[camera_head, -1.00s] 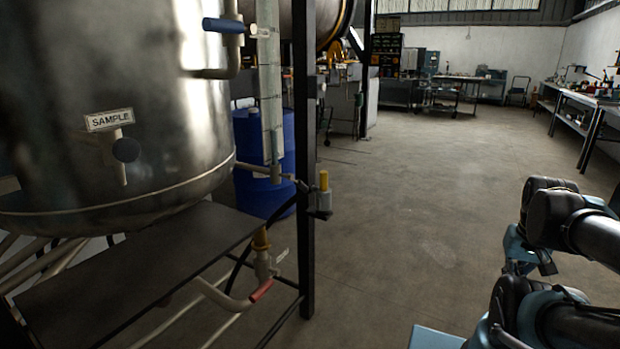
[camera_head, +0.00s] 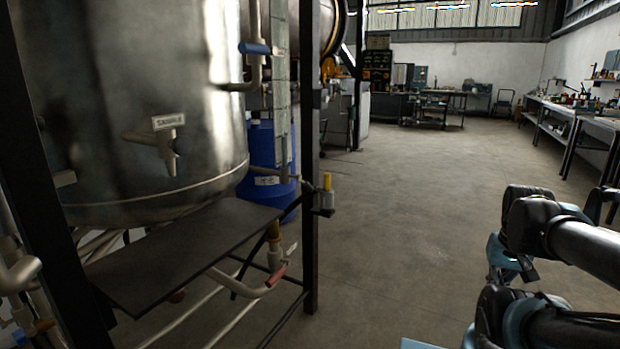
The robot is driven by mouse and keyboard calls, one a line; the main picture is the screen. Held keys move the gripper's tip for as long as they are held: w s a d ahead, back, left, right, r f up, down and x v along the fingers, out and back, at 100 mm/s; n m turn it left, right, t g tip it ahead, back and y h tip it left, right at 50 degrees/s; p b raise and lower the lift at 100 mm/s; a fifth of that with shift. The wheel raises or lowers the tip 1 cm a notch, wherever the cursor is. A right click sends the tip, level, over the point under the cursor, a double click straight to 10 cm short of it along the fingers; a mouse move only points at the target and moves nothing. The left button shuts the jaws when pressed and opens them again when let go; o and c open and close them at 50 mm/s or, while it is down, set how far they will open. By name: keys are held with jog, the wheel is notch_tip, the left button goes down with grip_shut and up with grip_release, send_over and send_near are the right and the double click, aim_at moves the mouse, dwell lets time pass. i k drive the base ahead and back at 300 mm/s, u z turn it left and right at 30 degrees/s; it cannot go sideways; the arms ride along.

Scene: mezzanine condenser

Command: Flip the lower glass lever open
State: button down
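A steel vessel (camera_head: 145,85) stands at left. A tall sight glass strip (camera_head: 281,95) runs down its right side. A blue lever (camera_head: 255,48) sits on the pipe at its upper end. A red-handled valve (camera_head: 277,275) hangs lower, below the shelf. My folded arm shows at right, well apart from the vessel. I cannot make out my gripper or its fingers.
A dark frame post (camera_head: 310,160) stands just right of the glass, with a yellow-topped fitting (camera_head: 327,188). A dark shelf (camera_head: 185,250) juts out below the vessel. A blue barrel (camera_head: 262,155) is behind. Open floor (camera_head: 420,210) lies right of the post; benches line the right wall.

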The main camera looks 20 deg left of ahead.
aim_at(305, 183)
jog(key=u, duration=0.35)
jog(key=i, duration=0.95)
jog(key=u, duration=0.15)
